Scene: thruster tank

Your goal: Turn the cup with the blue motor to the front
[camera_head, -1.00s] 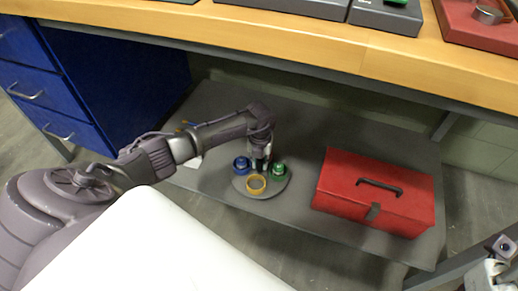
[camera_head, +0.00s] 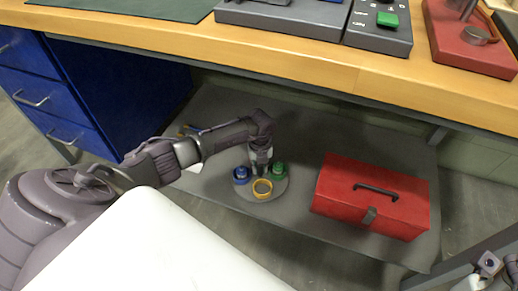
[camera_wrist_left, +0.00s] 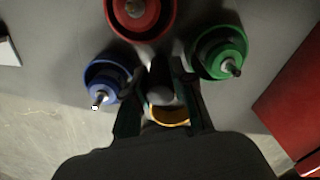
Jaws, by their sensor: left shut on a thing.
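A round grey turntable (camera_head: 262,196) lies on the low shelf. A blue cup (camera_head: 241,175) with a motor in it stands at its left, a yellow cup (camera_head: 262,188) at its front and a green cup (camera_head: 279,171) with a motor at its right. In the left wrist view a red cup (camera_wrist_left: 140,14) stands opposite the yellow cup, which is partly hidden by my gripper; the blue cup (camera_wrist_left: 103,82) is at left. My left gripper (camera_head: 261,163) points down at the turntable's middle, shut on a grey centre knob (camera_wrist_left: 160,88).
A red toolbox (camera_head: 372,195) stands on the grey shelf (camera_head: 225,120), right of the turntable. The wooden bench top (camera_head: 280,55) overhangs the shelf. Blue drawers (camera_head: 35,90) stand at left. Part of my right arm shows at lower right.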

